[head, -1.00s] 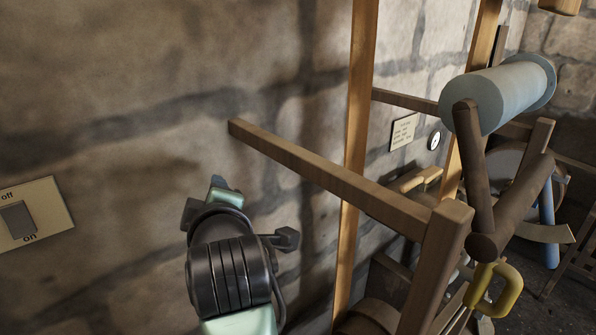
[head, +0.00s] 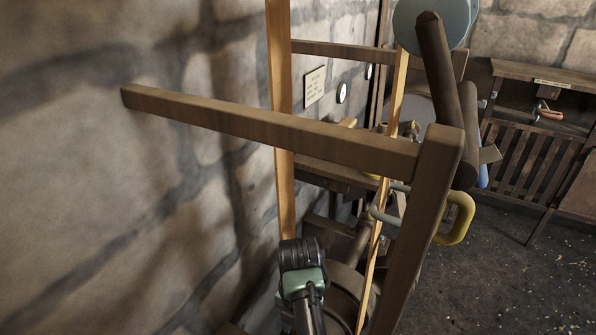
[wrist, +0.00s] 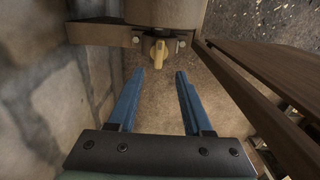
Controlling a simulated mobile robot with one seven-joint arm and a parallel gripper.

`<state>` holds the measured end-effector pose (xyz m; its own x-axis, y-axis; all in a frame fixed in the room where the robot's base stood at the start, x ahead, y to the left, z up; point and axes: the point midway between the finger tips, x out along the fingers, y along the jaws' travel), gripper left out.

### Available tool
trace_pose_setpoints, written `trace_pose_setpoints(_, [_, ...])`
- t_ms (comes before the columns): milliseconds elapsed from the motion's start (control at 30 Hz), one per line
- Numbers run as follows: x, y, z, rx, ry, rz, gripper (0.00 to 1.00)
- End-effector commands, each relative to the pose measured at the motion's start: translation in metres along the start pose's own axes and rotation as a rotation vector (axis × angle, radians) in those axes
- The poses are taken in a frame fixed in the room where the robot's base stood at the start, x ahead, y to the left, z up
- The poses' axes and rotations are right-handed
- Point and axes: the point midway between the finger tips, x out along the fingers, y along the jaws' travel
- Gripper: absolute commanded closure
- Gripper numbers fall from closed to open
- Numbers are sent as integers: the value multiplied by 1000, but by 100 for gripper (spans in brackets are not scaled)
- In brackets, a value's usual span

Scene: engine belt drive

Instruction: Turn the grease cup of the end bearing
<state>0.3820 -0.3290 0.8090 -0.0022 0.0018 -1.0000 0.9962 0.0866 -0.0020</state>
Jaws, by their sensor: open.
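My gripper (wrist: 160,73) is open, with two blue fingers pointing toward the cup. The cup shows just beyond the gap between the fingertips, and nothing is held. I cannot tell the exact distance to it. In the head view, my wrist is low in the middle, and the fingers and the cup are hidden there.
A wooden rail (head: 260,125) and post (head: 420,235) stand close above and right of my arm. Tan belts (head: 280,130) run beside it, and a stone wall (head: 90,220) is at left. A yellow handle (head: 461,218) sticks out right of the post. Open floor (head: 520,285) lies at right.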

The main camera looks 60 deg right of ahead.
Motion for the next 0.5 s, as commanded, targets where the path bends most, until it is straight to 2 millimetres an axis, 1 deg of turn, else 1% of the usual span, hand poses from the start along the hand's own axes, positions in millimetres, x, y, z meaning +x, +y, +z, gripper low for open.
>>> trace_pose_setpoints(33, [14,-1,-1,0,4,-3,50])
trace_pose_setpoints(200, [49,0,-1,1,2,-1,50])
trace_pose_setpoints(333, [69,0,-1,0,1,0,50])
trace_pose_setpoints(500, [83,1,0,1,-1,2,50])
